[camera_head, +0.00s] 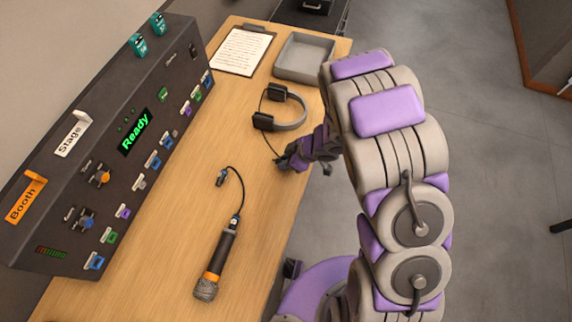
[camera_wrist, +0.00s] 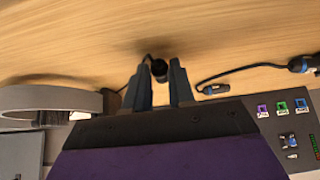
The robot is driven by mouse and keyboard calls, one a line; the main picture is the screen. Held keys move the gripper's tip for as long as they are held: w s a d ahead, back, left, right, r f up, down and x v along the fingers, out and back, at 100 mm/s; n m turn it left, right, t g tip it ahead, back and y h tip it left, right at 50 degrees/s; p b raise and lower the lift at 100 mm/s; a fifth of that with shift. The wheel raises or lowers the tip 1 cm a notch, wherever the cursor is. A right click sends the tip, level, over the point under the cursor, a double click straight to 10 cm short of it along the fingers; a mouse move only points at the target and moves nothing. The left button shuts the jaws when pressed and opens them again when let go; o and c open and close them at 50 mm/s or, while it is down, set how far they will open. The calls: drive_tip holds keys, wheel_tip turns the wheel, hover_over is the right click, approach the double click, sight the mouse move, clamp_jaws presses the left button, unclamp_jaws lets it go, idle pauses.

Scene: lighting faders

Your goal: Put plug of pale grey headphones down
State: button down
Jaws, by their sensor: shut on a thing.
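The pale grey headphones (camera_head: 291,119) lie on the wooden desk (camera_head: 190,210), with black ear pads, below the grey tray. Their band also shows at the left of the wrist view (camera_wrist: 50,98). A thin dark cable runs from them to my gripper (camera_head: 290,160). In the wrist view my gripper (camera_wrist: 160,92) has its two dark fingers on either side of the dark round plug (camera_wrist: 159,68). The gripper is shut on the plug, close above the desk; I cannot tell whether the plug touches the wood. In the head view the plug is hard to make out.
A microphone (camera_head: 215,265) with a short cable and connector (camera_head: 221,178) lies on the desk. A dark fader console (camera_head: 110,140) reading "Ready" runs along the left. A clipboard (camera_head: 243,50) and a grey tray (camera_head: 304,58) are at the back. Desk between microphone and headphones is mostly clear.

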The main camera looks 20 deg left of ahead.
drive_tip(key=shift+a+f, duration=0.3)
drive_tip(key=shift+a, duration=0.45)
drive_tip(key=shift+d+f, duration=0.15)
drive_tip(key=shift+d, duration=0.55)
drive_tip(key=c, duration=1.3)
unclamp_jaws()
drive_tip(key=shift+d, duration=0.15)
drive_tip(key=o, duration=0.3)
drive_tip(key=shift+a, duration=0.4)
drive_tip(key=shift+o, duration=0.2)
drive_tip(key=shift+r, duration=0.2)
drive_tip(key=p+v, duration=0.4)
drive_tip(key=v, duration=0.8)
drive_tip(key=shift+a+r, duration=0.15)
